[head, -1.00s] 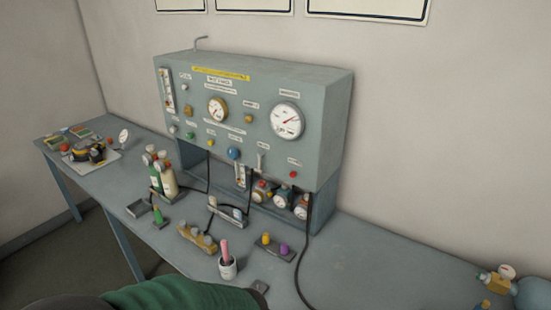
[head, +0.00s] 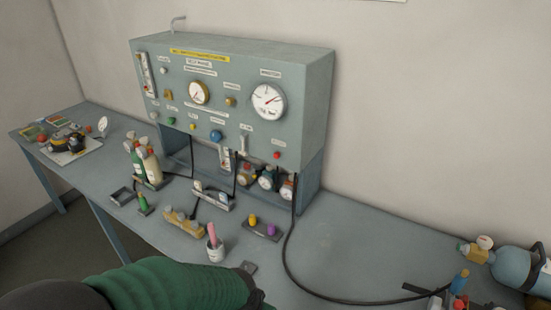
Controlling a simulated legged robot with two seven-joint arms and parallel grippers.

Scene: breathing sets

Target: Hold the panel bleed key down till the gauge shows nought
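The grey panel box (head: 310,110) stands on the bench with gauges and small controls on its face. The large white gauge (head: 268,101) has a red needle pointing to the upper right, off to one side. A smaller gauge (head: 199,92) sits to its left. A red button (head: 277,155) is at the lower right, and a pale upright lever (head: 243,145) is left of it. The labels are too small to read, so I cannot tell which control is the bleed key. My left arm, green-sleeved, crosses the bottom; its dark end (head: 257,293) is well short of the panel, fingers unclear.
Bottles (head: 150,165) are left. A black hose (head: 320,296) runs right towards a blue cylinder (head: 515,264). Bench right of the panel is mostly clear.

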